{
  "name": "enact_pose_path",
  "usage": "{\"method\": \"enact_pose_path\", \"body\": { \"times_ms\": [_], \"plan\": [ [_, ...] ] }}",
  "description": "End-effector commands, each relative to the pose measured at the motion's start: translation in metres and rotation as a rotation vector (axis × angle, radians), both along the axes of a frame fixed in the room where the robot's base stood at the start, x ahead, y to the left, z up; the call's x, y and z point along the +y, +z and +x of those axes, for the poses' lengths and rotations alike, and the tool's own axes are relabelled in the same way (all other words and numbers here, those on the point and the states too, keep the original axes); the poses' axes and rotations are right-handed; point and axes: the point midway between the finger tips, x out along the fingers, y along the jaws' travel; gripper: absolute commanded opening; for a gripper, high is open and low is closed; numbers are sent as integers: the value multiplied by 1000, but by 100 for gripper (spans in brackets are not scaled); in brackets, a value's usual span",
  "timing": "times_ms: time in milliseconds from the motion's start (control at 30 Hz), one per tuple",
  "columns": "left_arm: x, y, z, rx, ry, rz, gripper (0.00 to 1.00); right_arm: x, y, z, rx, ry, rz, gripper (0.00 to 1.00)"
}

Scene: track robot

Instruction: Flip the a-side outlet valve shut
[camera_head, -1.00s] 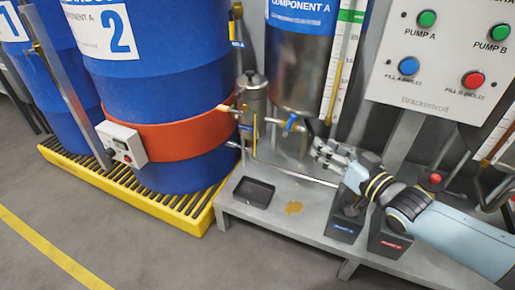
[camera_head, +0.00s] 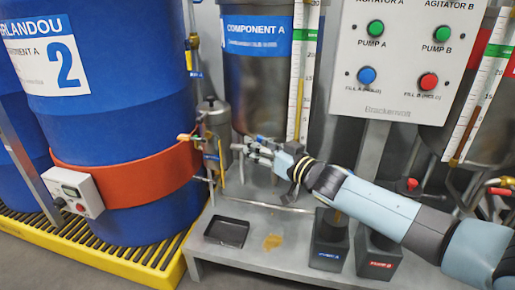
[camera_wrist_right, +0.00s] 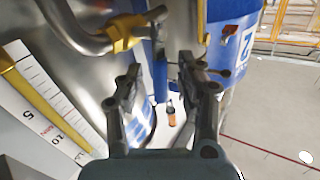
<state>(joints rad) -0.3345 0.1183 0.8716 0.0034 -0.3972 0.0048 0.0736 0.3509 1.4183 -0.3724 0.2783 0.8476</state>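The component A tank (camera_head: 235,75) stands behind my right gripper in the head view. My right gripper (camera_head: 245,147) is at its lower front, just right of the small steel filter canister (camera_head: 213,122), and hides the outlet valve there. In the right wrist view, my right gripper (camera_wrist_right: 158,68) has its two fingers apart with nothing held between them. A brass-coloured fitting (camera_wrist_right: 124,33) on a bent steel pipe lies beyond the left finger, with some blue beside it. I cannot tell the valve handle's angle or whether a finger touches it. My left gripper is out of view.
The blue drum (camera_head: 115,110) with its orange heater band (camera_head: 130,184) stands left on a yellow spill pallet (camera_head: 165,268). A black tray (camera_head: 226,232) and the pump A block (camera_head: 329,240) sit on the grey bench. The control panel (camera_head: 388,95) is above my right arm.

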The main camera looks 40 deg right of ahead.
Motion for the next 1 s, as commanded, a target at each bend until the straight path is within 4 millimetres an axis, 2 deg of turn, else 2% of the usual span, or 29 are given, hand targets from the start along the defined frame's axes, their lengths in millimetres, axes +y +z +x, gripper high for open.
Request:
{"method": "enact_pose_path", "body": {
  "times_ms": [333,633,867,1000],
  "plan": [
    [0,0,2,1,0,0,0,1,0,6,1,0,0,37],
    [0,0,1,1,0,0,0,1,0,5,1,0,0,0],
    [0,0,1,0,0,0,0,1,0,5,1,0,0,0],
    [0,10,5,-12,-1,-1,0,1,5,7,11,-2,-12,0]
  ]
}}
